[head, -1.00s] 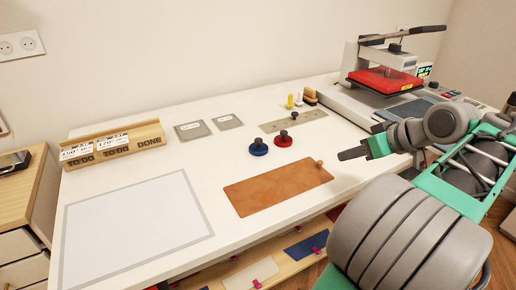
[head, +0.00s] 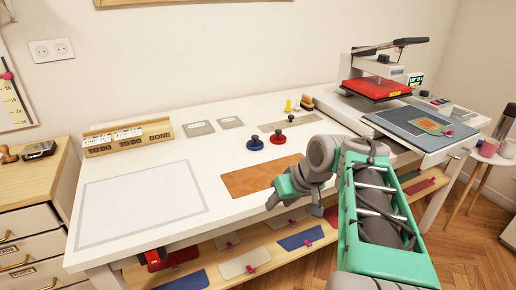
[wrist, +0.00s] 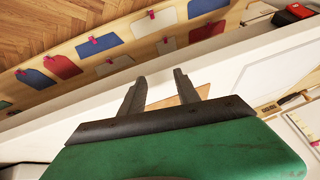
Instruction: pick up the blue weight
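The blue weight (head: 255,144) is a round disc with a dark knob, standing upright on the white table (head: 225,155) in the head view. A red weight (head: 279,139) of the same shape stands just to its right. My gripper (head: 272,201) is over the table's front edge, nearer the camera than the weights and apart from them. In the wrist view, its two dark fingers (wrist: 160,77) are spread with nothing between them. Neither weight can be made out in the wrist view.
A brown leather sheet (head: 247,181) lies behind my gripper, partly hidden by it. A metal strip with a black knob (head: 290,119) is behind the weights. A heat press (head: 376,88) stands at right. A lower shelf (head: 262,240) holds coloured pieces. Table around the blue weight is mostly clear.

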